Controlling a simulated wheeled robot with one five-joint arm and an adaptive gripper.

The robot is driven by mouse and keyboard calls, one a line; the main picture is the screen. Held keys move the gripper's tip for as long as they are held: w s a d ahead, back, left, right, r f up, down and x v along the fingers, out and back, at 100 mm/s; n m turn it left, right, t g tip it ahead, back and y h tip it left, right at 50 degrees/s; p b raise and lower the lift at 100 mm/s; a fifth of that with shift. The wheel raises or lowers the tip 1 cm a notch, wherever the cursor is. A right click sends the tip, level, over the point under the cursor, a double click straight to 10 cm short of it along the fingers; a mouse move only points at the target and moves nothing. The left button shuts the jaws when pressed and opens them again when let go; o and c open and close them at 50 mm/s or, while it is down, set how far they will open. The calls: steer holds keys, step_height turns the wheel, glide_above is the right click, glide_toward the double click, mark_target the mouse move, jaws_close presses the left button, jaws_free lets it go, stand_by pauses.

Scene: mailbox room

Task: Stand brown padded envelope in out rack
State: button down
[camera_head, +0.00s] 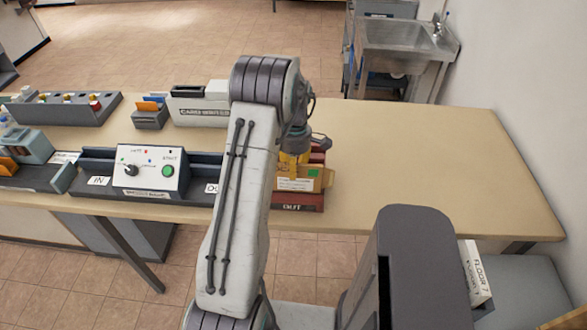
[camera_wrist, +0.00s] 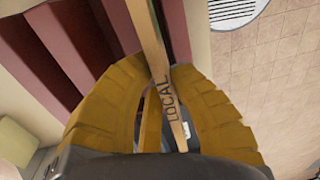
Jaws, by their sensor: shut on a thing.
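The brown padded envelope (camera_head: 300,184) is upright in my gripper, with a white label on its face and a green patch. It stands at the red rack (camera_head: 299,203), whose small front lettering is hard to read. In the wrist view the envelope (camera_wrist: 150,38) shows edge-on, with the word LOCAL on it, between the two yellow fingers of my gripper (camera_wrist: 160,88). The gripper is shut on it. The rack's dark red walls (camera_wrist: 62,62) and slots lie to the left. I cannot tell whether the envelope's lower edge touches the rack floor.
A dark machine with a control box (camera_head: 150,174), labelled IN and OUT, stands left of my arm. Behind it are a small grey holder (camera_head: 150,118) and a grey rack (camera_head: 62,110). The tabletop (camera_head: 420,155) is clear to the right. A metal sink (camera_head: 400,45) stands beyond.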

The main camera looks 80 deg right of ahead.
mark_target(293, 191)
steer(key=shift+f+b, duration=1.2)
steer(key=shift+f, duration=0.55)
steer(key=shift+a+f, duration=0.2)
steer(key=shift+f, duration=0.15)
steer(key=c, duration=1.2)
jaws_free()
steer(key=shift+f, duration=0.1)
steer(key=shift+d+r+p, duration=0.15)
steer(key=shift+r+p, duration=0.55)
steer(key=shift+r, duration=0.65)
steer(key=shift+d+r+p, duration=0.1)
steer(key=shift+r+p, duration=1.35)
steer(key=shift+r, duration=0.95)
